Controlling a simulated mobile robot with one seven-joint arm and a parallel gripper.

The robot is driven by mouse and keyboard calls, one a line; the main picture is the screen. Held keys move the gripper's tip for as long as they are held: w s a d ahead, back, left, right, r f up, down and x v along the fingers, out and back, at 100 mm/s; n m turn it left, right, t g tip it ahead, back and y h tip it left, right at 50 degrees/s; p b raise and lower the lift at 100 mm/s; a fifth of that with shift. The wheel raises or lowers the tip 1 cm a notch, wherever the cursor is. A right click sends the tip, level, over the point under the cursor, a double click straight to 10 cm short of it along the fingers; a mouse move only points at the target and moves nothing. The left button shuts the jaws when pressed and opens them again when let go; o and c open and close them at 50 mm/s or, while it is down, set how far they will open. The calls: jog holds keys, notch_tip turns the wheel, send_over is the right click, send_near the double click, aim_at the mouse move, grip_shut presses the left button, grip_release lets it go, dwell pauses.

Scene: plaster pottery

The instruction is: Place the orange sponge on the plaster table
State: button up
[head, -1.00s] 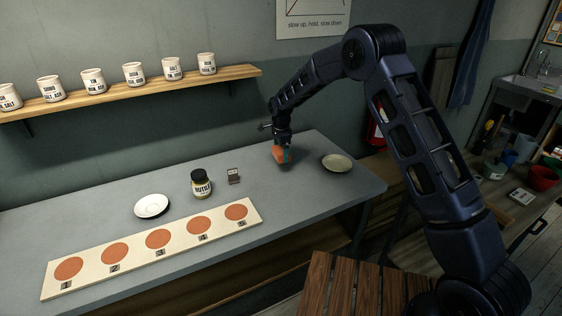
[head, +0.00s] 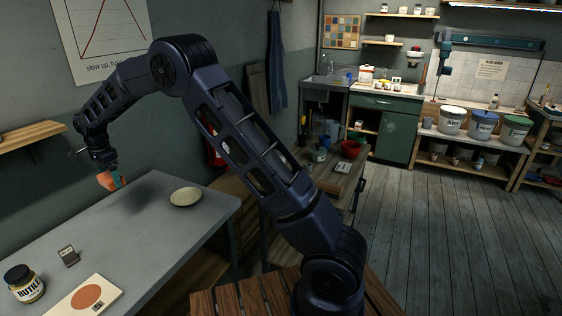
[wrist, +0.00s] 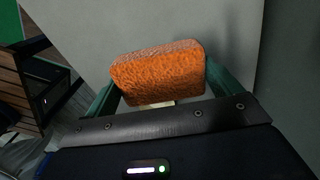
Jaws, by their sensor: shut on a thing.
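The orange sponge (head: 105,181) is a small block held above the far end of the grey table (head: 150,235). My gripper (head: 113,178) is shut on it, with green fingers on both sides. In the wrist view the sponge (wrist: 158,70) fills the space between the fingers, with the grey tabletop behind it. A shadow lies on the tabletop to the right of the sponge. A wooden bench (head: 325,190) with a red bowl stands beyond my arm. No label shows which surface is the plaster table.
A cream dish (head: 185,197) lies on the grey table right of the sponge. A labelled jar (head: 24,284), a small dark block (head: 68,256) and a sample board (head: 75,300) are nearer. Buckets (head: 483,125) stand on a far bench. The wooden floor at right is clear.

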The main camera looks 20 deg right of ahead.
jog(key=w+d, duration=0.8)
jog(key=d, duration=0.5)
jog(key=w+d+r+m, duration=0.1)
jog(key=w+d, duration=0.6)
jog(key=d, duration=0.5)
jog(key=w+d, duration=0.8)
jog(key=d, duration=0.5)
jog(key=d+m, duration=0.2)
jog(key=d, duration=4.1)
jog(key=f, duration=1.8)
jog(key=shift+s+f, duration=0.35)
jog(key=shift+f, duration=0.05)
jog(key=shift+f, duration=0.15)
jog(key=o, duration=0.7)
